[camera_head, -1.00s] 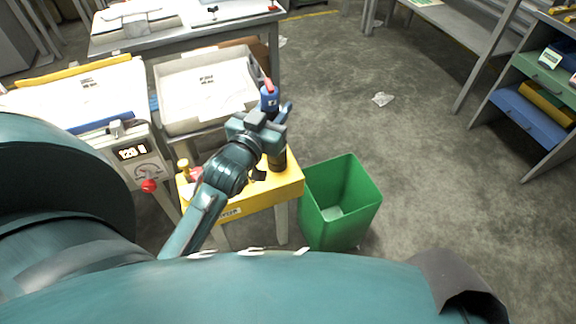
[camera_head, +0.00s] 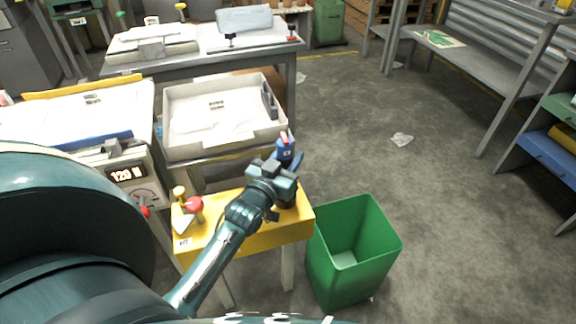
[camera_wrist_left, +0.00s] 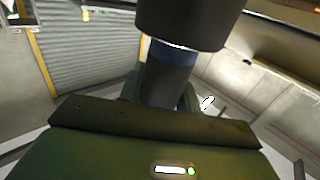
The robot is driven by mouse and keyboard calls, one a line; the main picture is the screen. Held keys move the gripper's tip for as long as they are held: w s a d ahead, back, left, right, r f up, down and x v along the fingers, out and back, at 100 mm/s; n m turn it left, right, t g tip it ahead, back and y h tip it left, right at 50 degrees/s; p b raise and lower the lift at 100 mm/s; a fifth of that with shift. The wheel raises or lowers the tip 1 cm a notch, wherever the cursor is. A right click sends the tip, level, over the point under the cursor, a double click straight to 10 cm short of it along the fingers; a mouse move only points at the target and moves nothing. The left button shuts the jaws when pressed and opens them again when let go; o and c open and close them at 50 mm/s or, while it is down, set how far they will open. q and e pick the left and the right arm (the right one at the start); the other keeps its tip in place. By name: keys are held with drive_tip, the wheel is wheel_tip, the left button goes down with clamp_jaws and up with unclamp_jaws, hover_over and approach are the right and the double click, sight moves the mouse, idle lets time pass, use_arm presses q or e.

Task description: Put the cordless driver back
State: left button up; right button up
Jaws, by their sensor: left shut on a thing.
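The cordless driver (camera_head: 285,150), blue with a red end on top, stands roughly upright above the right part of a yellow stand (camera_head: 240,236). My left gripper (camera_head: 289,178) is shut on the driver. A dark part (camera_head: 287,201) shows just below the gripper at the stand's top; I cannot tell whether it is the driver's lower end or a holder. In the left wrist view a dark cylinder (camera_wrist_left: 190,22) with a blue band (camera_wrist_left: 172,54) fills the upper middle, close to the gripper. My right gripper is not in view.
A red knob (camera_head: 194,204) and a yellow knob (camera_head: 180,192) stand on the stand's left part. A green bin (camera_head: 388,247) is right of the stand. A shallow white tray (camera_head: 172,122) lies behind it. Open floor (camera_head: 470,215) stretches right.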

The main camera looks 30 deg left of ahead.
use_arm(q)
drive_tip(key=shift+f, duration=0.9)
